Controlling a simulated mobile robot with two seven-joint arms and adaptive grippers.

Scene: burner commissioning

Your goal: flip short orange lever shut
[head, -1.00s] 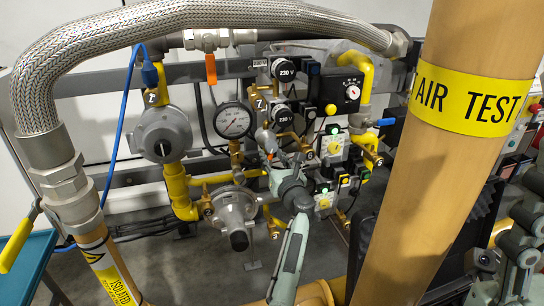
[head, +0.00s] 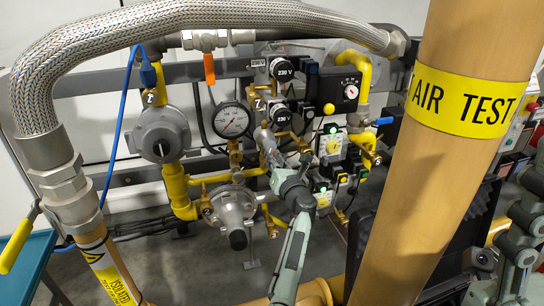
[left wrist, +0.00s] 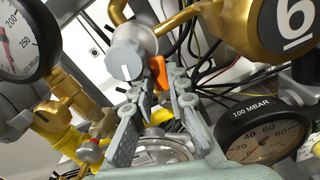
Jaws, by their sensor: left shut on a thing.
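The short orange lever (left wrist: 158,72) shows in the left wrist view beside a grey round valve part with a white line. My left gripper (left wrist: 160,88) has its two fingers at either side of the lever and is shut on it. In the head view my left gripper (head: 266,137) is among the valves right of the pressure gauge, where my arm and the pipework largely hide the lever.
A large tan pipe (head: 420,190) marked AIR TEST stands at the right. A braided hose (head: 180,20) arches over the left. Another orange lever (head: 210,68) hangs from a valve at the top. Gauges (head: 231,121) and a grey regulator (head: 234,208) crowd the gripper.

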